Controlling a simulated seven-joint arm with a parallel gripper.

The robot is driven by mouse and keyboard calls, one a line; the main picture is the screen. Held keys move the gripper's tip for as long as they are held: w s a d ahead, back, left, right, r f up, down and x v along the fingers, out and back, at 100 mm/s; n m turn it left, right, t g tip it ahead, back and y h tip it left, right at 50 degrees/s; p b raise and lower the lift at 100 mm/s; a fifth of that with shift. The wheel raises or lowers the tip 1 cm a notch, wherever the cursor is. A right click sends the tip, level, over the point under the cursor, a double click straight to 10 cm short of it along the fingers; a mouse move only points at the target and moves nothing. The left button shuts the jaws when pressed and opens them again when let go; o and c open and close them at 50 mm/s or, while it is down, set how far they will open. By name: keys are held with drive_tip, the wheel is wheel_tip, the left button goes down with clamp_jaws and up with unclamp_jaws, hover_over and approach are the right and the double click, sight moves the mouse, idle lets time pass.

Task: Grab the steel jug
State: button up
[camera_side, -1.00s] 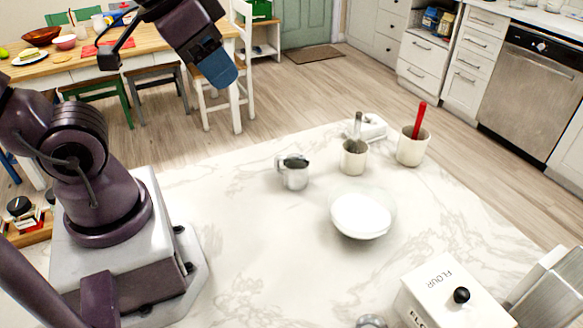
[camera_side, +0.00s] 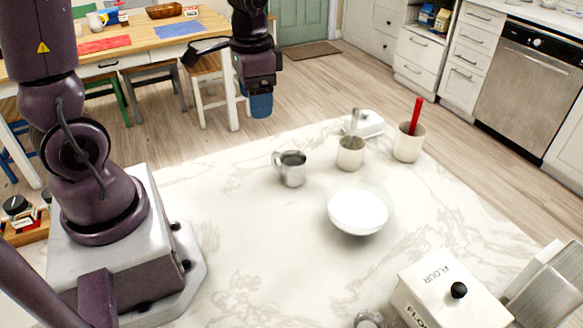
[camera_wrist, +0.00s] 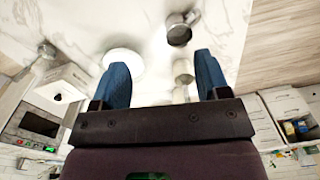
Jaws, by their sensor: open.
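The steel jug (camera_side: 291,169) stands upright on the marble counter, left of the white bowl, with its handle toward the left. In the wrist view the jug (camera_wrist: 180,34) shows beyond the fingertips, between them and a little to the right. My gripper (camera_side: 260,106) is above the counter's far edge, higher than the jug and apart from it. In the wrist view my gripper (camera_wrist: 160,70) has its two blue fingers spread wide with nothing between them. In the side view the fingers overlap, so the gap between them is hidden.
A white bowl (camera_side: 357,211) sits right of the jug. Two cream crocks stand behind it, one with a grey utensil (camera_side: 351,154), one with a red one (camera_side: 408,143). A white butter dish (camera_side: 366,124) is behind. A flour box (camera_side: 447,292) is at front right. Counter left of the jug is clear.

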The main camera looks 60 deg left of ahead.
sight(282, 153)
drive_tip(key=w+a+f+m, duration=0.2)
drive_tip(key=f+m, duration=0.1)
drive_tip(key=w+a+f+m, duration=0.2)
drive_tip(key=w+f+m, duration=0.1)
drive_tip(key=w+a+f+m, duration=0.1)
drive_tip(key=w+f+m, duration=0.1)
drive_tip(key=f+m, duration=0.1)
drive_tip(key=shift+w+a+f+m, duration=0.3)
drive_tip(key=shift+a+f, duration=0.1)
drive_tip(key=shift+f, duration=0.15)
drive_tip(key=shift+w+m, duration=0.1)
drive_tip(key=shift+m, duration=0.6)
wheel_tip(282, 153, down, 8)
drive_tip(key=shift+r, duration=0.1)
drive_tip(key=f, duration=0.5)
drive_tip(key=shift+s+a, duration=0.1)
drive_tip(key=shift+s, duration=0.25)
clamp_jaws()
